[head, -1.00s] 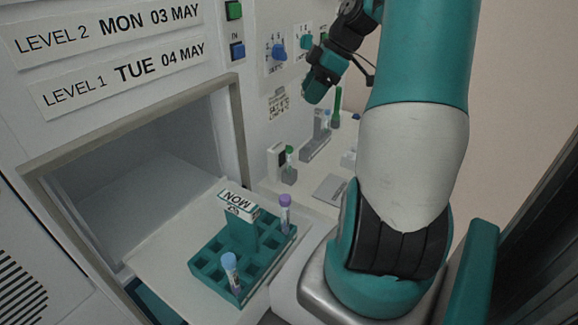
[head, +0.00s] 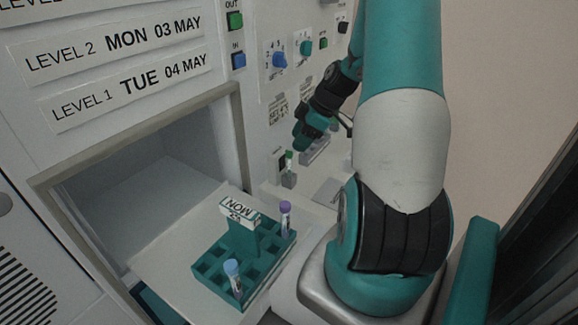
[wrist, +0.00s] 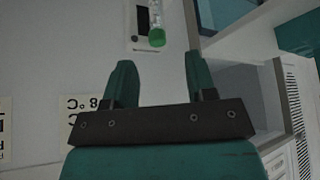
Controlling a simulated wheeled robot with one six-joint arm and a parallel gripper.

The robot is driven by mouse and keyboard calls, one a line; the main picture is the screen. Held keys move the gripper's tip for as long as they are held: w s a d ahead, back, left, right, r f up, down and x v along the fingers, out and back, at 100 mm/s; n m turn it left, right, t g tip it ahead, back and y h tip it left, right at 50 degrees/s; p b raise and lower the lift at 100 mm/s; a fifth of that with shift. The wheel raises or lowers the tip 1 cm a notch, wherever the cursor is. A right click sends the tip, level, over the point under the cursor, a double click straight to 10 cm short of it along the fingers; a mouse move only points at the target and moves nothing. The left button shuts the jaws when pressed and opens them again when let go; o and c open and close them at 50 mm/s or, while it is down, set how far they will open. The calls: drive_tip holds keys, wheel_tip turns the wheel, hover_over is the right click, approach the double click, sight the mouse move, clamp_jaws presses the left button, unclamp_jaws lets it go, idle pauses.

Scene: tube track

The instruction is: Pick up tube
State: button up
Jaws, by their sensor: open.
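A green-capped tube (head: 289,158) stands in a small grey holder at the machine's front panel. It also shows in the wrist view as a green cap (wrist: 157,37), beyond the fingertips and between their lines. My gripper (head: 300,140) hangs just above and to the right of it in the head view. In the wrist view my gripper (wrist: 158,68) is open, with nothing between its fingers. A teal rack (head: 262,268) holds a purple-capped tube (head: 286,217) at its right and a blue-capped tube (head: 234,280) at its front.
The rack with its MON label (head: 237,209) sits on a pale shelf before an open compartment (head: 150,185). Knobs and buttons (head: 279,60) line the panel behind my gripper. A grey rack (head: 316,150) stands partly hidden behind the gripper.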

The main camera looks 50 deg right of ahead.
sight(290, 152)
drive_tip(key=shift+p+x, duration=0.8)
drive_tip(key=shift+x, duration=1.5)
drive_tip(key=shift+d, duration=0.15)
drive_tip(key=c, duration=0.9)
drive_tip(key=shift+o, duration=0.2)
drive_tip(key=shift+r, duration=0.1)
wheel_tip(290, 152, up, 20)
drive_tip(key=b, duration=0.2)
drive_tip(key=shift+b, duration=0.35)
